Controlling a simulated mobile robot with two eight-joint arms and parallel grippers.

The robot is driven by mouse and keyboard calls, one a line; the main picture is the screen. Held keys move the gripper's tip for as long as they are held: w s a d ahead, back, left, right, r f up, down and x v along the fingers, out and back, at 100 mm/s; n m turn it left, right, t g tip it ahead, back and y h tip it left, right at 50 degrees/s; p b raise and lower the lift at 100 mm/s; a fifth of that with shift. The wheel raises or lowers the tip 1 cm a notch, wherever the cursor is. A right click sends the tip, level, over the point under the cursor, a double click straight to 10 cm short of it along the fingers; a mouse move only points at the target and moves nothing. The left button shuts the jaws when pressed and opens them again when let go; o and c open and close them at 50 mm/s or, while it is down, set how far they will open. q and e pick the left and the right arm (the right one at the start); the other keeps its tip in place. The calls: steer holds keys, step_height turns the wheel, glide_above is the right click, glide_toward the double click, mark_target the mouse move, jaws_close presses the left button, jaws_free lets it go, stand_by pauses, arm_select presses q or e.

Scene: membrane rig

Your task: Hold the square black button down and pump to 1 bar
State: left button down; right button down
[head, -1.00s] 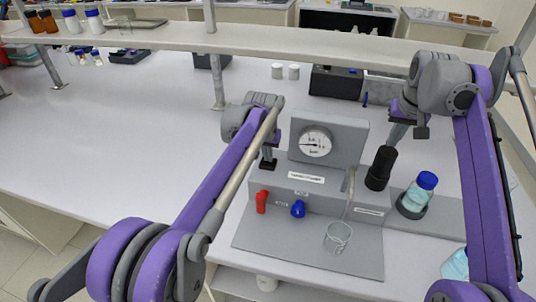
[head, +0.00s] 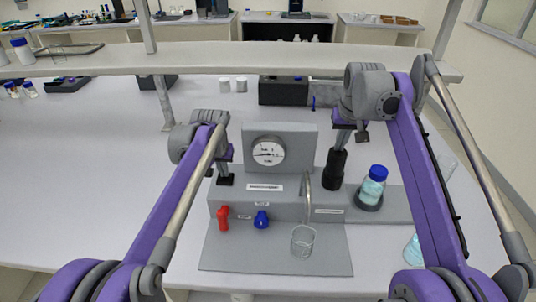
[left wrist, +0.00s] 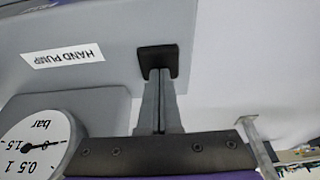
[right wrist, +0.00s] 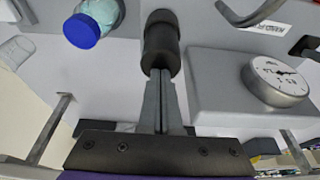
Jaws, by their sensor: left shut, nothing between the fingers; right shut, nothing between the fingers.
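The square black button (head: 224,181) sits on top of the grey rig housing (head: 290,208). My left gripper (head: 225,173) is shut, pointing down, its fingertips against the button; the left wrist view also shows the button (left wrist: 158,60). I cannot tell how far it is pressed. The black pump handle (head: 334,172) stands upright at the right of the rig. My right gripper (head: 338,148) is shut with its tips on the handle's top, also in the right wrist view (right wrist: 161,75).
A red knob (head: 223,217) and a blue knob (head: 261,220) are on the rig's front. A glass beaker (head: 304,243) stands under the bent spout. A blue-capped bottle (head: 373,187) stands in a holder at right. A shelf (head: 300,58) crosses behind.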

mark_target(338, 154)
steer(key=shift+f, duration=2)
steer(key=shift+r, duration=2.85)
steer(key=shift+f, duration=0.1)
stand_by(0.9)
stand_by(2.5)
